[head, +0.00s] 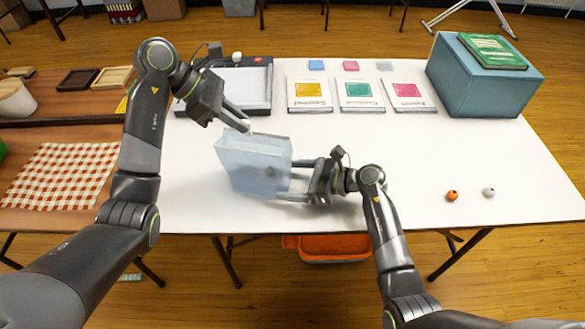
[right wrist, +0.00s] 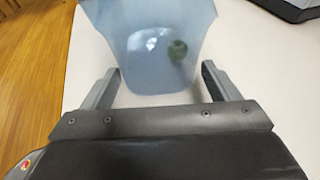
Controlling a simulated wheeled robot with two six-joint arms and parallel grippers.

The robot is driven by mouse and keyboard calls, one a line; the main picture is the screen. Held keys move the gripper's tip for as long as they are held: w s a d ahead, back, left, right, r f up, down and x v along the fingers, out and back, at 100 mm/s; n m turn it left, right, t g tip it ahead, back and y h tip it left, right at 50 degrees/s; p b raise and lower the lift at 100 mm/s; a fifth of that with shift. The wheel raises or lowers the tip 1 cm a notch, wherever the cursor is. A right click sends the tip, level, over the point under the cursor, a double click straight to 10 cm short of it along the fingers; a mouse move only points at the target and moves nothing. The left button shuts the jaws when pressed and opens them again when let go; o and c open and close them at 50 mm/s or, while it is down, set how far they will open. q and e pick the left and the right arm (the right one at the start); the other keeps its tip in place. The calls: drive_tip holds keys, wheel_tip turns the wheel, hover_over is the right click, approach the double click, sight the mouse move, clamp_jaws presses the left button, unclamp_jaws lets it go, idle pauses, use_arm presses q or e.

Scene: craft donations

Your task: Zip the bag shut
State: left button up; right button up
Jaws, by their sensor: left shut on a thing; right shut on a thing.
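A translucent pale-blue bag (head: 243,163) stands upright on the white table, left of its middle. It also shows in the right wrist view (right wrist: 130,35). A small dark green round item (right wrist: 177,50) shows through its wall. My left gripper (head: 245,126) is at the bag's top edge, shut on a small pale piece there, which looks like the zip slider. The fingertips mostly hide that piece. My right gripper (head: 292,179) is shut on the bag from its right side, low down, with one finger along each side of it. How far the zip is closed cannot be told.
Behind the bag stand a grey tray (head: 238,88) and three cards with coloured squares (head: 358,94). A blue box (head: 475,85) with a green book is at the back right. An orange ball (head: 452,195) and a grey ball (head: 489,192) lie at right. The table between is clear.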

sight(280, 141)
use_arm(q)
drive_tip(key=shift+w+d+f, duration=0.1)
drive_tip(key=shift+d, duration=1.95)
drive_tip(key=shift+w+d+f, duration=0.1)
drive_tip(key=shift+d, duration=1.9)
use_arm(e)
drive_tip(key=shift+o, duration=0.6)
drive_tip(key=shift+s, duration=0.1)
use_arm(q)
drive_tip(key=shift+d, duration=0.15)
drive_tip(key=shift+d, duration=0.2)
use_arm(e)
drive_tip(key=shift+o, duration=0.2)
use_arm(q)
drive_tip(key=shift+d, duration=1.4)
use_arm(e)
drive_tip(key=shift+o, duration=0.4)
use_arm(q)
drive_tip(key=shift+w+d, duration=0.15)
drive_tip(key=shift+d, duration=0.05)
drive_tip(key=shift+c, duration=0.2)
use_arm(e)
drive_tip(key=shift+a, duration=0.1)
use_arm(q)
drive_tip(key=shift+r, duration=0.1)
drive_tip(key=shift+w+d+r, duration=0.1)
drive_tip(key=shift+d, duration=1.1)
